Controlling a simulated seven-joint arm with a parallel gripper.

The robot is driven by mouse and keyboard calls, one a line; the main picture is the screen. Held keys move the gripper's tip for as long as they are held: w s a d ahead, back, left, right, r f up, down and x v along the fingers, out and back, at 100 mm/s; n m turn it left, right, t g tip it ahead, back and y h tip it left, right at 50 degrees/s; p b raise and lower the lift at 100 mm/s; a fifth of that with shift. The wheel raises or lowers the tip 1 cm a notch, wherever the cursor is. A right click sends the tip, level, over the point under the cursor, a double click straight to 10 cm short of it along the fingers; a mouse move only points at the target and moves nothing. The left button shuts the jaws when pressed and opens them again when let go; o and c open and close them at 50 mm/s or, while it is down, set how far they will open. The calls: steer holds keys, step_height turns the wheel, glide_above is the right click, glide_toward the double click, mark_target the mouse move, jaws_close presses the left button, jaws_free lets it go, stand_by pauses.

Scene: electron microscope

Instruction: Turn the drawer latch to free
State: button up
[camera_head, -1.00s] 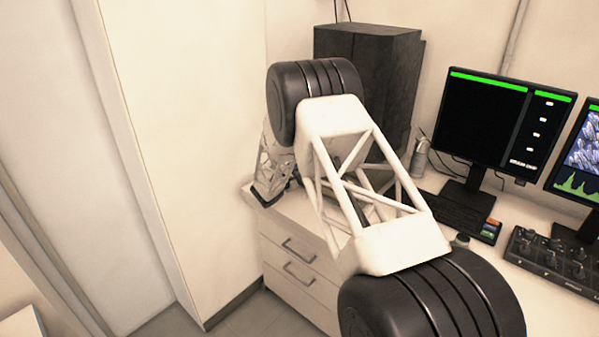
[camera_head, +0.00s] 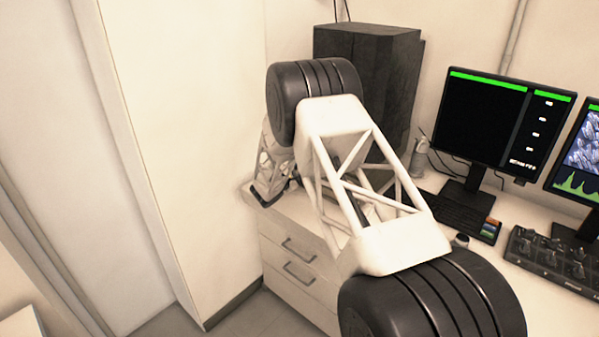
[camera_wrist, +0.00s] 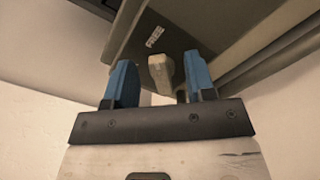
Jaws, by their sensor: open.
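My gripper (camera_wrist: 161,82) shows in the wrist view with its two blue fingers apart. A pale, rounded latch handle (camera_wrist: 160,70) lies between the fingers, on or just in front of a grey-brown panel (camera_wrist: 185,45). I see a gap on both sides of the latch; whether a finger touches it I cannot tell. A small label (camera_wrist: 155,37), which seems to read "FREE", is on the panel above and left of the latch. In the head view my arm hides the gripper and the latch.
The head view shows a white drawer cabinet (camera_head: 300,262) with two handles, a dark box (camera_head: 385,60), a monitor (camera_head: 500,125), a keyboard (camera_head: 452,212) and a knob panel (camera_head: 560,262) on the desk. A pale wall (camera_head: 180,120) stands close to the left of my arm.

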steer(key=v, duration=0.7)
steer(key=shift+s+a, duration=0.25)
steer(key=shift+s, duration=0.05)
steer(key=shift+r, duration=0.1)
steer(key=s+d+r+m+g, duration=0.85)
steer(key=s+d+r, duration=0.65)
steer(key=s+r, duration=0.25)
steer(key=s+d+r+m+g+y, duration=0.1)
steer(key=s+d+r+m+y, duration=0.2)
steer(key=s, duration=0.6)
steer(key=s+d+r+m+g+y, duration=0.15)
steer(key=s+r, duration=0.25)
steer(key=s, duration=0.5)
steer(key=s+a+r+m+y, duration=0.1)
steer(key=s+y, duration=0.3)
steer(key=s, duration=0.9)
steer(key=s+a+r+m+y, duration=0.1)
steer(key=s+m+y, duration=0.3)
steer(key=s, duration=1)
steer(key=shift+s+a+t, duration=0.2)
steer(key=shift+a+t, duration=0.1)
steer(key=shift+t, duration=0.1)
